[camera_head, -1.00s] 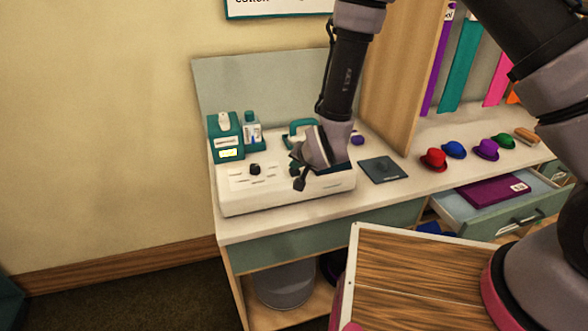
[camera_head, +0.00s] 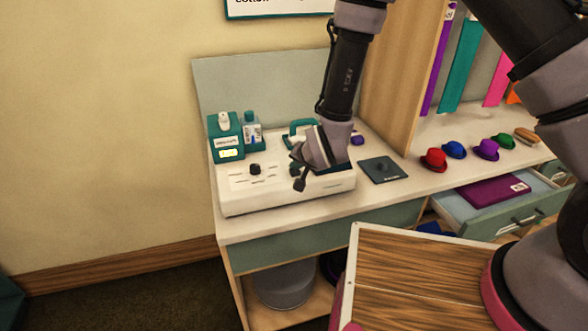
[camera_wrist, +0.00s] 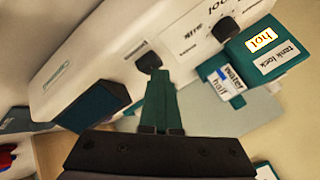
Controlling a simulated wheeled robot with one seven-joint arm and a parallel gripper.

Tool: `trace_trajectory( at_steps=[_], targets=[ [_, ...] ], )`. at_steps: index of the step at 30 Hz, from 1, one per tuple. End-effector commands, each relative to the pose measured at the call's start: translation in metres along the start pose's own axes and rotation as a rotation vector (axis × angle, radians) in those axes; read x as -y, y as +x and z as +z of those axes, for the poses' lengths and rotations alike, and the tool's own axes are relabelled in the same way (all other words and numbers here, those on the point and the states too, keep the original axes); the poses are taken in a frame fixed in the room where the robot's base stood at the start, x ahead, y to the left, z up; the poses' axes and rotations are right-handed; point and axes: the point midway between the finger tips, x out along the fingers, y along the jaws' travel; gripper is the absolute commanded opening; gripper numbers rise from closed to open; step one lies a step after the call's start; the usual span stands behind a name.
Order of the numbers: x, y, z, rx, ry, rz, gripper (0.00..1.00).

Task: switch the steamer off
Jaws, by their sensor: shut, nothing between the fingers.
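The steamer (camera_head: 240,200) is a white console on the counter, with a dark knob (camera_head: 255,169) on its left part. That knob also shows in the wrist view (camera_wrist: 226,29). A second dark knob (camera_wrist: 149,62) lies just beyond my fingertips in the wrist view. My gripper (camera_head: 300,184) is shut and empty, pointing down over the steamer's front middle; it also shows in the wrist view (camera_wrist: 158,78). Whether it touches the second knob I cannot tell. A teal box (camera_wrist: 275,58) at the steamer's back left bears a lit "hot" sign and a "tank lock" label.
A bottle labelled water, half (camera_wrist: 222,85) stands beside the teal box. A teal handle (camera_head: 300,123) rises behind my gripper. A dark square pad (camera_head: 383,170) and several coloured hats, one red (camera_head: 433,159), lie to the right. An open drawer (camera_head: 510,215) juts out at right.

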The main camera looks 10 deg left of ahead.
Motion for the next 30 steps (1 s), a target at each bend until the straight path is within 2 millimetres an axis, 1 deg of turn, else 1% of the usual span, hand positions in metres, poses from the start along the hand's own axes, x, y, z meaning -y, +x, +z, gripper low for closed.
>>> trace_trajectory(
  at_steps=[5,15,21,30],
  targets=[
    [0.003,-0.004,-0.004,-0.001,0.001,0.0,0.0],
    [0.021,-0.028,-0.021,-0.003,0.0,-0.002,0.0],
    [0.029,-0.04,-0.03,-0.003,0.0,-0.001,0.0],
    [0.031,-0.042,-0.031,-0.002,0.0,-0.001,0.0]
  ],
)
